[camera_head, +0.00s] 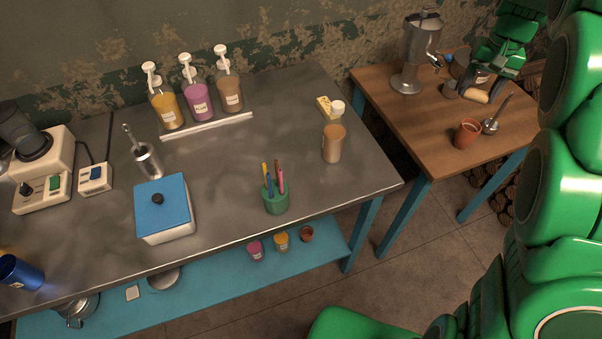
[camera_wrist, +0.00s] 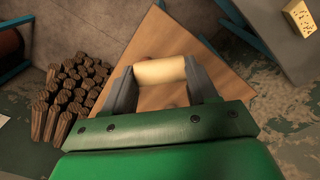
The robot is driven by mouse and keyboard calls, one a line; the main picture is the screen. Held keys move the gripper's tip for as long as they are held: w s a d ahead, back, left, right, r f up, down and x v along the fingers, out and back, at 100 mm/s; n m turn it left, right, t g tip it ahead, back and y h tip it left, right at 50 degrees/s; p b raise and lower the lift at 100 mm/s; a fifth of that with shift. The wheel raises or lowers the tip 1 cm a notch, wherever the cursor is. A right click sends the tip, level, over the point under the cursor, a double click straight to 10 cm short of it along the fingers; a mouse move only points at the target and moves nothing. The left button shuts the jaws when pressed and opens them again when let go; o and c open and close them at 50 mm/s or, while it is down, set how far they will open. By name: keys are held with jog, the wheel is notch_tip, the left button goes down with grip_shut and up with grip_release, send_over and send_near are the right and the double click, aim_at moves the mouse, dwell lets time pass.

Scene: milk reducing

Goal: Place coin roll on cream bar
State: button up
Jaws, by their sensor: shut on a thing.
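My green gripper (camera_head: 474,91) is at the right, over the small wooden table, with its dark fingers shut on a cream cylinder, the coin roll (camera_head: 476,96). In the wrist view the coin roll (camera_wrist: 160,71) lies crosswise between the two fingertips. The wooden tabletop shows beneath it; I cannot tell the exact gap. A long cream bar (camera_head: 207,126) lies on the grey metal table, in front of three pump bottles. My gripper is far to the right of this bar.
The metal table (camera_head: 230,172) holds a tan cup (camera_head: 333,143), a pen holder (camera_head: 275,196), a blue-lidded box (camera_head: 164,208) and a yellow block (camera_head: 323,107). The wooden table (camera_head: 432,134) holds a steel dispenser (camera_head: 416,55) and a terracotta pot (camera_head: 467,134). A gap separates the tables.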

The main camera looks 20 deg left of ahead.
jog(key=s+a+n, duration=0.2)
jog(key=s+a, duration=0.1)
jog(key=a, duration=1.3)
jog(key=n, duration=0.7)
send_over(236, 182)
jog(key=shift+t+y, duration=0.4)
jog(key=shift+s+d+f, duration=0.1)
jog(key=shift+f, duration=5.2)
jog(key=shift+s+d+f, duration=0.1)
jog(key=shift+f, duration=5.2)
jog(key=shift+f, duration=0.1)
jog(key=o, duration=1.1)
